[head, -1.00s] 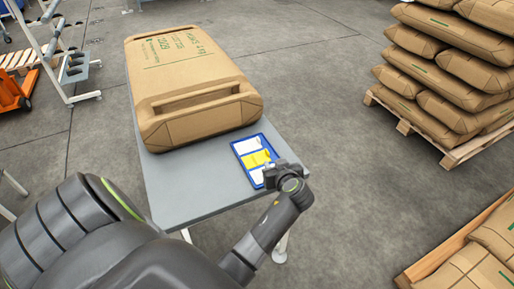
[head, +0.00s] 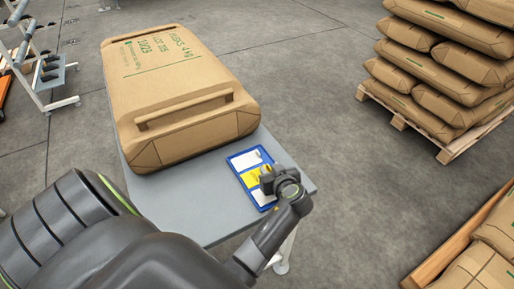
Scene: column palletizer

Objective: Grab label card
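A blue tray (head: 235,162) lies on the grey table beside the large brown sack. It holds label cards: a white card (head: 246,159) at its far end, a yellow card (head: 252,178) in the middle and a white card (head: 263,198) at the near end. My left gripper (head: 266,180) is over the tray at the right side of the yellow card and hides part of it. Its fingers are small and seen from above, so I cannot tell whether they are open or touching the card. My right gripper is not in view.
The brown sack (head: 180,90) with green print takes up the far part of the grey table (head: 190,205). Stacked sacks (head: 440,60) stand on a wooden pallet at the right. More sacks (head: 480,265) lie at lower right. Open floor lies between.

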